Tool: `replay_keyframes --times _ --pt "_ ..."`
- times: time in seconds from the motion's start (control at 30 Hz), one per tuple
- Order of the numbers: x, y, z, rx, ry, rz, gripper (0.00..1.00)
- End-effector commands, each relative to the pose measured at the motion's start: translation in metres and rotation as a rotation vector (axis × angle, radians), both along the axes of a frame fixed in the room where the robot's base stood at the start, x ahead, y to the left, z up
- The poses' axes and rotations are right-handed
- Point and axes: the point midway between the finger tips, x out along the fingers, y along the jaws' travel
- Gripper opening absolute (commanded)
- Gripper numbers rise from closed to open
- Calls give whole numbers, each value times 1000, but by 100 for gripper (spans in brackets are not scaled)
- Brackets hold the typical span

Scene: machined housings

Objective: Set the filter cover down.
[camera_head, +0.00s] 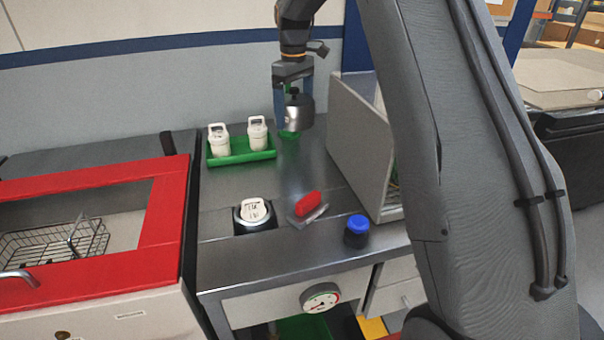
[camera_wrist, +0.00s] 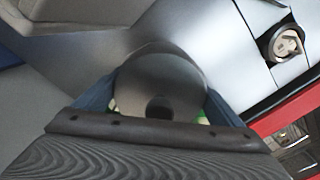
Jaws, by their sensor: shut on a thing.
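The filter cover (camera_head: 300,114) is a grey metal cylinder with a dark knob on top. My gripper (camera_head: 293,103) is shut on it and holds it upright, apparently above the back part of the steel worktop (camera_head: 232,255). In the wrist view the cover (camera_wrist: 165,75) fills the middle, with a blue finger on each side, and it hides the surface below. A round dark housing (camera_head: 254,224) with a white labelled top sits in the worktop near the front; it also shows at the upper right of the wrist view (camera_wrist: 287,43).
A green tray (camera_head: 240,159) with two white canisters stands left of the cover. A grey upright panel (camera_head: 357,145) stands to its right. Bare steel lies between tray and panel.

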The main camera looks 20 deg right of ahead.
Motion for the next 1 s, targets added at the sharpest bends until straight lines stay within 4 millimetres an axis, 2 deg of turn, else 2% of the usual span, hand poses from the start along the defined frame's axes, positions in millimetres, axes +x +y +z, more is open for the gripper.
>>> replay_keyframes --times 0.3,0.57,0.77,1.0 --pt "-1 1 -48 0 2 2 61" --pt "0 1 -70 0 1 1 61" --pt "-1 1 -95 0 1 1 61" --pt "0 1 -100 0 0 1 61"
